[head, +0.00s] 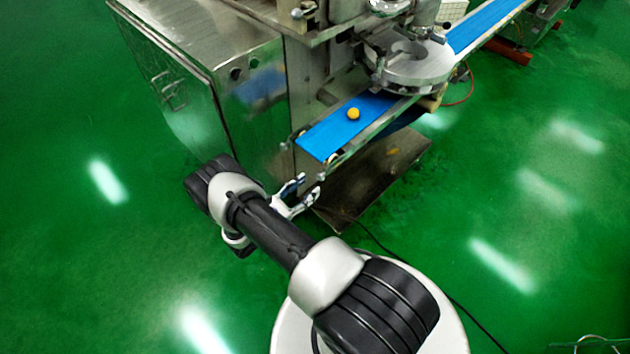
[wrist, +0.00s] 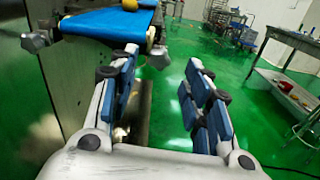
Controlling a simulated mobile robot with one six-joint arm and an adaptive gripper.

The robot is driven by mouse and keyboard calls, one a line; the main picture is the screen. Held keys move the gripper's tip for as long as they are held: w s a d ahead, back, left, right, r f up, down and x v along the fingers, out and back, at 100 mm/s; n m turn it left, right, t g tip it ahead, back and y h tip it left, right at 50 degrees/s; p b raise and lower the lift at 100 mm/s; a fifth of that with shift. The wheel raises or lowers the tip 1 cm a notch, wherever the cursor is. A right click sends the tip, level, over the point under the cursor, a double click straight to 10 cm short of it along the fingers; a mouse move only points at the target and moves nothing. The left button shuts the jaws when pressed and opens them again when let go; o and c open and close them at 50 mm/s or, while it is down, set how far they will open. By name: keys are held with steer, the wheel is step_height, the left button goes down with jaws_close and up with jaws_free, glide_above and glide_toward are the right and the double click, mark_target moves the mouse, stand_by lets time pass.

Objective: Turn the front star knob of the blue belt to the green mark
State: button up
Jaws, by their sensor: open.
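The blue belt (head: 330,137) sticks out from the steel machine, with its near end above and beyond my gripper (head: 308,186). In the wrist view the belt (wrist: 108,22) is at the upper left. A grey metal star knob (wrist: 158,58) is at the belt end's right corner. It appears between the tips of my gripper (wrist: 163,60), seemingly a little beyond them. Another grey knob (wrist: 36,40) is at the belt's left side. My gripper is open, with nothing held between its blue-padded fingers. I cannot make out a green mark in either view.
A yellow ball (head: 353,113) lies on the belt. The steel cabinet (head: 200,80) stands close to the left of my gripper. A dark plate (head: 375,180) is low under the belt.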

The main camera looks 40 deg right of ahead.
mark_target(319, 178)
steer(key=shift+w+d, duration=0.2)
steer(key=shift+d, duration=2.05)
jaws_close()
steer(key=shift+m+b, duration=0.3)
